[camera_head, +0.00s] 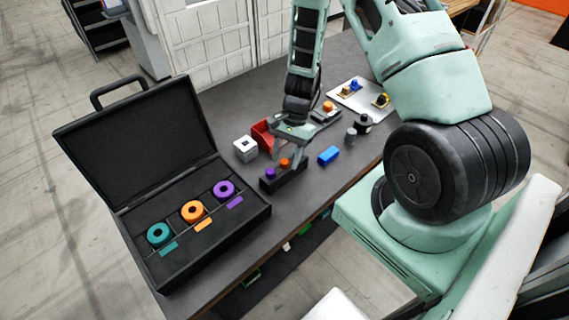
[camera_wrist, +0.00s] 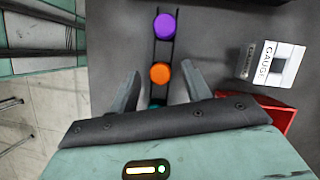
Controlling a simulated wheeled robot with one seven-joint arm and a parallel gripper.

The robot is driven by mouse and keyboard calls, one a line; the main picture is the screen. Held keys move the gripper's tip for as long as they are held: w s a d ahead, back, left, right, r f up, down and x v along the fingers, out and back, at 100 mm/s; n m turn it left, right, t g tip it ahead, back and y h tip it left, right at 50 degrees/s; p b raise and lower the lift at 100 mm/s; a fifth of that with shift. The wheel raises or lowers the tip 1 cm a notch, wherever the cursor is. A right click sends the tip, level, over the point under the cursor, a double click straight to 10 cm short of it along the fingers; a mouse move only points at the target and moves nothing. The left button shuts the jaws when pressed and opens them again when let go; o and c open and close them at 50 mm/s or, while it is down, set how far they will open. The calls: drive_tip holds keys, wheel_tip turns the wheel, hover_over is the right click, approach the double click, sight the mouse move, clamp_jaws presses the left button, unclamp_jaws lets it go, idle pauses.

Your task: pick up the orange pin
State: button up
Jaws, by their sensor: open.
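The orange pin (camera_head: 285,162) stands upright in a narrow black rack (camera_head: 268,187) on the dark table. In the wrist view the orange pin (camera_wrist: 160,73) shows as a round orange top between the two fingers. My gripper (camera_head: 290,158) is open above the rack, with one finger on each side of the orange pin and a gap on both sides. A purple pin (camera_head: 270,173) stands in the same rack, and it also shows in the wrist view (camera_wrist: 165,27). A teal pin (camera_wrist: 157,106) is mostly hidden by my gripper.
An open black case (camera_head: 205,259) with teal, orange and purple rings lies at the left. A white gauge block (camera_head: 246,148) and a red bin (camera_head: 262,135) stand close behind the rack. A blue block (camera_head: 328,155) lies to its right. A white tray (camera_head: 345,101) is farther back.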

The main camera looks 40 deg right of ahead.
drive_tip(key=shift+a+f, duration=0.1)
drive_tip(key=shift+f, duration=0.1)
clamp_jaws()
drive_tip(key=shift+r, duration=0.1)
